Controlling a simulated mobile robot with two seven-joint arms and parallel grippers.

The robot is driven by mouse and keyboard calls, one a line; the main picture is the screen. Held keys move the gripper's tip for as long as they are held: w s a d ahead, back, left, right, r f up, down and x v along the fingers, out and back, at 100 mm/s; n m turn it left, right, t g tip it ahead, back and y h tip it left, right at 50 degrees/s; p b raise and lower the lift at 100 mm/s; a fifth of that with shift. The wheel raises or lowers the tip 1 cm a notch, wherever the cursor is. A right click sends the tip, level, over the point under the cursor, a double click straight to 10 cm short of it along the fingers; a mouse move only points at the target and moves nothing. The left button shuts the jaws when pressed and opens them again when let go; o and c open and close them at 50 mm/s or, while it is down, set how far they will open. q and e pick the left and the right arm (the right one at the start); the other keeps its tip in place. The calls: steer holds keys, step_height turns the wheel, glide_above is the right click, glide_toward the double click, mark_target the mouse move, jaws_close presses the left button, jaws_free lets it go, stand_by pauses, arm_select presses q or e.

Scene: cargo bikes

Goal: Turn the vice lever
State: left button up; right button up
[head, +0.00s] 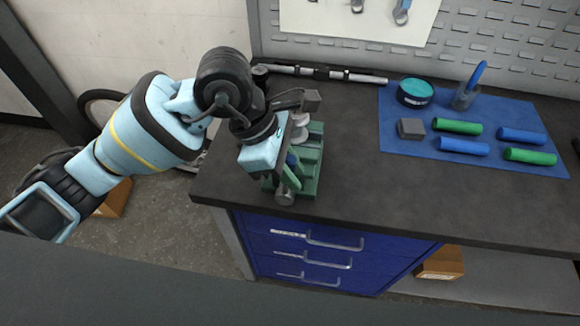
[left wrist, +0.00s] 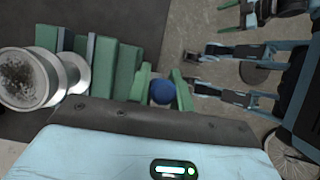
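The green vice (head: 313,172) sits at the left front corner of the dark workbench. A blue ball (left wrist: 162,92), which looks like the end of the vice lever, shows between the green fingers of my left gripper (left wrist: 162,82). The fingers are apart, one on each side, with thin gaps; contact is unclear. In the head view the wrist hides most of the lever. What may be my right gripper (left wrist: 238,22) shows small at upper right.
A blue mat (head: 395,140) at the right holds green and blue cylinders, a grey block (head: 411,128), a teal-lidded tin (head: 415,92) and a cup (head: 464,98). A metal bar (head: 325,73) lies along the back. The bench middle is clear. Blue drawers (head: 330,245) stand below.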

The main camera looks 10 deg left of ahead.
arm_select(q)
steer(key=o, duration=0.3)
steer(key=shift+d, duration=0.1)
steer(key=shift+o, duration=0.2)
steer(key=v, duration=0.8)
stand_by(0.3)
